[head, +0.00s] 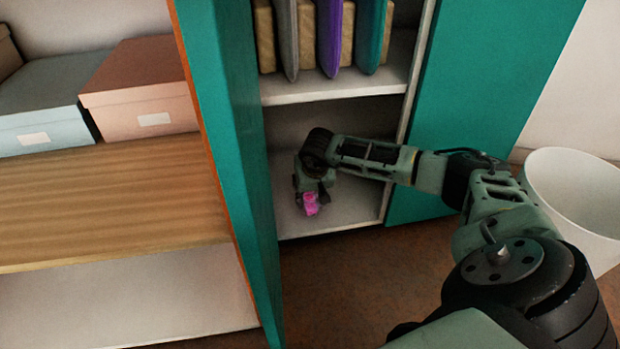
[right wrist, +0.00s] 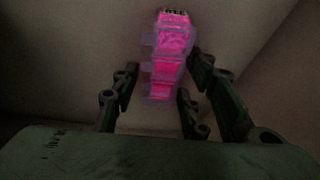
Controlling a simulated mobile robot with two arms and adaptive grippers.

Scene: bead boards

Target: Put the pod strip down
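The pod strip (head: 310,204) is small, bright pink and partly see-through. In the head view it is at the low shelf of the teal cabinet, just below my right gripper (head: 314,194). In the right wrist view the pod strip (right wrist: 167,58) lies between the fingers of my right gripper (right wrist: 162,75), with a narrow gap on each side. The fingers look open around it. It seems to rest on the shelf, though its underside is hidden. My left gripper is out of view.
The cabinet's low shelf (head: 350,212) is otherwise bare. Upright folders (head: 331,38) stand on the shelf above. A teal door (head: 228,110) stands at the left of the opening. Storage boxes (head: 140,88) sit on a wooden unit at left, and a white bin (head: 575,190) at right.

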